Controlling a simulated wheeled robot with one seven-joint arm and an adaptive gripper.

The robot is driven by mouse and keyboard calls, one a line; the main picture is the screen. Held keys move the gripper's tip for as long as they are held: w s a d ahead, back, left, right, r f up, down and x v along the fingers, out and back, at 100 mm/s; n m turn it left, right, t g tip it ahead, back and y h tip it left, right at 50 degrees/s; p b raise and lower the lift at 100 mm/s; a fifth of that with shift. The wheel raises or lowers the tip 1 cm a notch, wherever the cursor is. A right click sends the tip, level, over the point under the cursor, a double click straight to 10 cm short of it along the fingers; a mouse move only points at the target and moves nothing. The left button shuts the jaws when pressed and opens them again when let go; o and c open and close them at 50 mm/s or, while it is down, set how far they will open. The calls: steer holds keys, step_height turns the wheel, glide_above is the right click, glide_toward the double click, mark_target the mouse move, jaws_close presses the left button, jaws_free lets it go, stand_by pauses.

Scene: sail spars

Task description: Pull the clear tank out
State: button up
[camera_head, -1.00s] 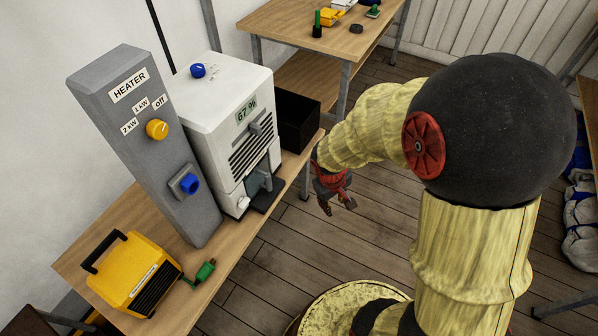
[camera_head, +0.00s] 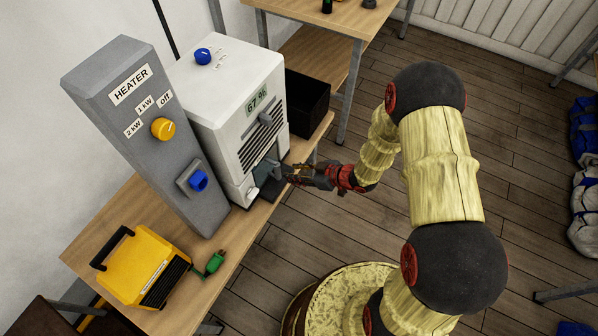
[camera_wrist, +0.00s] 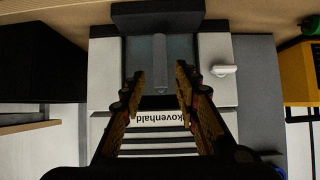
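The dehumidifier (camera_head: 215,85) is a white box with a dark louvred front and a display reading 67 %. The clear tank (camera_head: 263,170) sits in the recess low in its front, partly hidden by my gripper. In the wrist view, which is upside down, the tank (camera_wrist: 182,52) is a dull see-through panel with an upright grey handle (camera_wrist: 160,60). My gripper (camera_head: 287,173) is at the front of the tank. In the wrist view my gripper (camera_wrist: 159,72) is open, one finger on each side of the handle, with gaps showing. I cannot tell whether the fingertips reach past its front.
A dark ledge (camera_head: 263,190) lies below the tank, and a white lever (camera_wrist: 223,70) is beside it. The grey heater post (camera_head: 130,120) stands left, a black bin (camera_head: 307,105) right. A yellow case (camera_head: 145,265) and green plug (camera_head: 215,262) are at the bench front.

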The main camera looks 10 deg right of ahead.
mark_target(280, 172)
steer(key=b+x, duration=0.5)
steer(key=x, duration=0.2)
steer(key=shift+w+a+f, duration=0.15)
steer(key=shift+f, duration=0.15)
steer(key=shift+r, duration=0.2)
steer(key=shift+c, duration=1.1)
steer(key=c, duration=0.5)
jaws_close()
